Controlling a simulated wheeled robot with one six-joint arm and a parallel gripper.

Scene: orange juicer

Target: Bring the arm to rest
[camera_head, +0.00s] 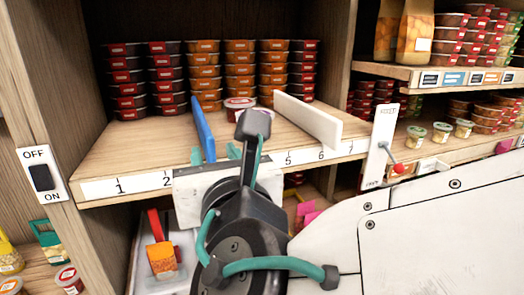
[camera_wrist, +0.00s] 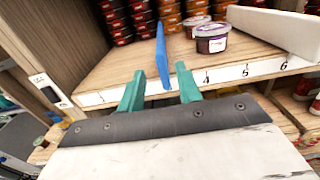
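My gripper (camera_wrist: 160,88) shows in the wrist view as two teal fingers standing apart, with nothing held between them. It is at the front edge of the wooden shelf (camera_wrist: 110,82), with the front end of a blue divider (camera_wrist: 161,58) seen between the fingers and a gap on each side. I cannot tell whether they touch the shelf. In the head view my dark arm and pale gripper body cover the middle of the shelf front, and the fingers are mostly hidden. The blue divider (camera_head: 203,130) stands upright on the shelf in that view.
A white divider (camera_head: 308,120) stands right of the blue one, with lidded tubs (camera_wrist: 212,39) between them. Stacked tubs (camera_head: 204,72) line the back. An OFF/ON switch (camera_head: 42,175) is at left, and a red-knobbed lever (camera_head: 398,169) at right. The shelf's left part is clear.

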